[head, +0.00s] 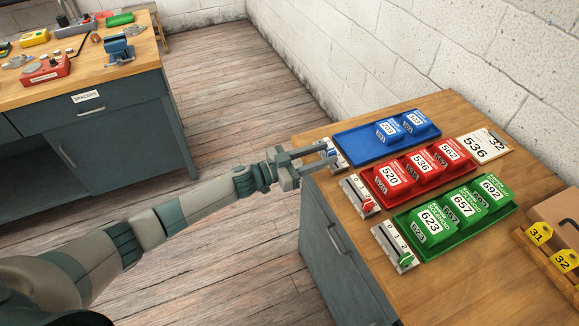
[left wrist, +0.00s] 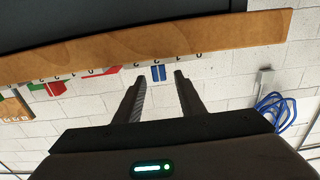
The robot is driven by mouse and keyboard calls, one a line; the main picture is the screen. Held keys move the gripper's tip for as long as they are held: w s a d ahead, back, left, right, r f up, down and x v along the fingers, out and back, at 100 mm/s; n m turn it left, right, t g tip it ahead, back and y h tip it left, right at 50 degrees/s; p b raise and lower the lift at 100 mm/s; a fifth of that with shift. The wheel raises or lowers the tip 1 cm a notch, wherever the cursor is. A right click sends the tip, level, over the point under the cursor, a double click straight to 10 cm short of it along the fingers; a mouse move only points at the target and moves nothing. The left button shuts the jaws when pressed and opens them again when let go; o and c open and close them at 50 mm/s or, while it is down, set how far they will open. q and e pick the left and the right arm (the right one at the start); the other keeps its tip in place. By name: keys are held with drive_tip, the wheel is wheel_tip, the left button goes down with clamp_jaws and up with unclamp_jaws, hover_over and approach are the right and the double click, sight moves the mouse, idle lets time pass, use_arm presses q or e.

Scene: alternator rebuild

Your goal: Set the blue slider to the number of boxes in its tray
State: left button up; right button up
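The blue tray (head: 362,148) stands at the far end of the right-hand bench and holds two blue boxes (head: 389,130). The blue slider (head: 338,158) is on a pale scale plate at the tray's left end, partly hidden by my gripper; its setting cannot be read. My left gripper (head: 322,154) is open, its fingertips at this plate. My right gripper is not in view.
The red tray (head: 409,195) and its slider (head: 358,194) are close by, then the green tray (head: 458,235) and its slider (head: 394,248). A number card (head: 485,146) lies behind. A second bench (head: 90,90) stands left, with open floor between.

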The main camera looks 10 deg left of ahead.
use_arm(q)
drive_tip(key=b+v, duration=0.2)
drive_tip(key=v, duration=0.8)
drive_tip(key=shift+a, duration=0.1)
drive_tip(key=s+a+f+n+y, duration=0.1)
drive_tip(key=a+f+n+y, duration=0.2)
drive_tip(key=f, duration=0.7)
drive_tip(key=s+a+f+n+t+y, duration=0.1)
drive_tip(key=s+a+f+y, duration=0.2)
drive_tip(key=f, duration=0.7)
drive_tip(key=a+f+n+y, duration=0.2)
drive_tip(key=a+f+y, duration=0.25)
drive_tip(key=f, duration=0.45)
drive_tip(key=s+a+f+n+g+y, duration=0.1)
drive_tip(key=s+a+f+g+y, duration=0.3)
drive_tip(key=s+f, duration=1.05)
drive_tip(key=s+f+g, duration=0.2)
drive_tip(key=s+f, duration=0.3)
drive_tip(key=s, duration=0.7)
drive_tip(key=s+d+f+n+g, duration=0.1)
drive_tip(key=s+f, duration=0.4)
drive_tip(key=s, duration=0.8)
drive_tip(key=s+f+g, duration=0.3)
drive_tip(key=s+f, duration=0.2)
drive_tip(key=s, duration=0.8)
drive_tip(key=shift+s+d+f+g, duration=0.15)
drive_tip(key=shift+d+f+g, duration=0.15)
drive_tip(key=shift+d+f, duration=0.05)
